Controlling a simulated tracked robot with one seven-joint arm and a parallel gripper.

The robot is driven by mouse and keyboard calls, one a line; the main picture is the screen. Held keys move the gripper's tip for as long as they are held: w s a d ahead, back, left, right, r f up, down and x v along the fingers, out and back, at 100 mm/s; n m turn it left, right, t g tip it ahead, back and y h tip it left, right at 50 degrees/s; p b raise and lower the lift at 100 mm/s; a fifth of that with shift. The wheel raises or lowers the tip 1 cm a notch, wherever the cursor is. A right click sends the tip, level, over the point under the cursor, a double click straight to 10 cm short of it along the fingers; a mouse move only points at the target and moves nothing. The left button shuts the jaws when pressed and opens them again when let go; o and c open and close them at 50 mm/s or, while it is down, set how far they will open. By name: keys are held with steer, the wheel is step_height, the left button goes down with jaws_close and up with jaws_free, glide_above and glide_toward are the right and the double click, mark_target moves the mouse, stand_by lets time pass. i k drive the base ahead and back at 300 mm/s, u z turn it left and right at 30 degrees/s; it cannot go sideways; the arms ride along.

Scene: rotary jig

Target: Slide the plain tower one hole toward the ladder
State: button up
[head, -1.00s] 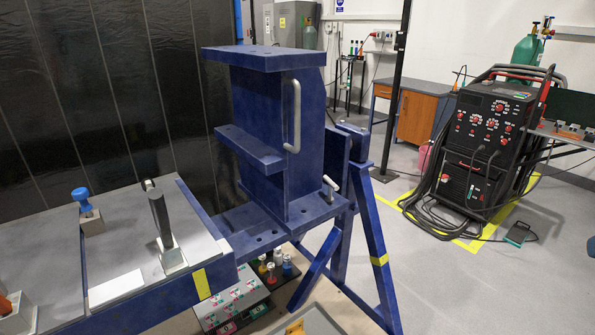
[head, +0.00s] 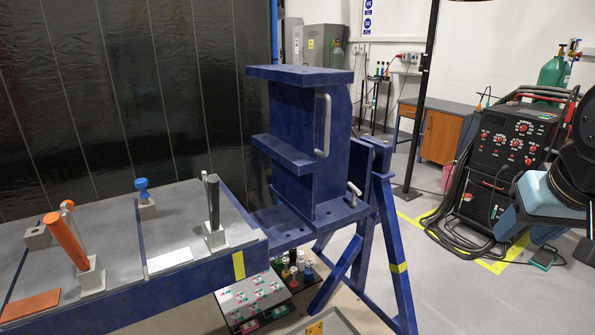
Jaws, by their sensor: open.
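A blue tower (head: 292,150) stands upright on a blue base plate with holes (head: 283,237), just past the right end of the bench. It has a flat top plate, a shelf halfway up, a long grey handle (head: 322,125) on its right side and a small grey lever (head: 354,192) low at the right. I cannot tell whether it is the plain tower. I see nothing that is clearly the ladder. Part of my arm, blue-grey and black, shows at the right edge. My gripper is not in view.
The grey bench top (head: 185,215) at left holds orange, blue and dark-handled tools in blocks. A blue stand leg (head: 397,265) slants down at right. A black welding machine (head: 497,165) with cables stands behind.

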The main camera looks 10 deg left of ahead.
mark_target(307, 144)
steer(key=z, duration=0.65)
steer(key=i, duration=0.15)
steer(key=u, duration=2.6)
steer(key=k, duration=0.5)
steer(key=z, duration=0.9)
steer(key=i, duration=0.7)
steer(key=u, duration=0.05)
steer(key=k, duration=0.5)
steer(key=z, duration=0.2)
